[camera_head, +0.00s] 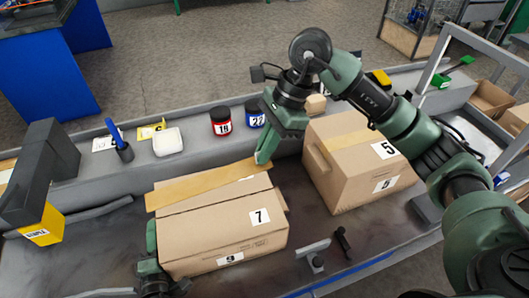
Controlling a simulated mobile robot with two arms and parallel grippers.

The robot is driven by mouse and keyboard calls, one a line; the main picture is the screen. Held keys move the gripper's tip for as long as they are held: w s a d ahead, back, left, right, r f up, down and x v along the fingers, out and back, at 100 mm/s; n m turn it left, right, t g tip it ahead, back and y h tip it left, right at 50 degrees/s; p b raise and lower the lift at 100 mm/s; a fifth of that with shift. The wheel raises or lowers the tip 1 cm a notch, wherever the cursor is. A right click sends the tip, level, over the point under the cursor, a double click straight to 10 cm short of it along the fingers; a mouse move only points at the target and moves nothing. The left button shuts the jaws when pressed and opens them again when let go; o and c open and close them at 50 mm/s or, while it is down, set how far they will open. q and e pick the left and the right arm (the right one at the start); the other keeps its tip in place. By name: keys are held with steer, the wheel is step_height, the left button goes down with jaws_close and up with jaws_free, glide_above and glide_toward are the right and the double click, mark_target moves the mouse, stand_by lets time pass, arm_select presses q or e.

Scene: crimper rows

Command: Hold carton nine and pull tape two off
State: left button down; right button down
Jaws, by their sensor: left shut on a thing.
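A brown carton (215,225) stands at the centre front of the bench. A label on its top reads 7, and a small label on its front looks like 9. A yellowish tape strip (205,187) runs along its far top edge; I see no number on it. My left gripper (152,240) is shut on the carton's left side; its fingers are partly hidden by the carton. My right gripper (264,155) points down at the tape's right end. Its fingers look close together, but I cannot tell whether they are shut or touch the tape.
A second carton (358,158), labelled 5, stands to the right. Behind are a red can (221,122), a blue can (255,113), a white dish (168,141) and a blue-handled tool (121,143). A dark grey block device (38,185) stands left. A black tool (342,240) lies front right.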

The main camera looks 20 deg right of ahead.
arm_select(q)
steer(key=shift+f, duration=0.1)
arm_select(e)
steer(key=shift+r, duration=2.35)
arm_select(q)
steer(key=c, duration=1.4)
jaws_free()
steer(key=shift+s, duration=0.15)
steer(key=s, duration=1.1)
steer(key=shift+s+a, duration=0.35)
steer(key=shift+s, duration=0.15)
arm_select(e)
steer(key=shift+s+f, duration=0.1)
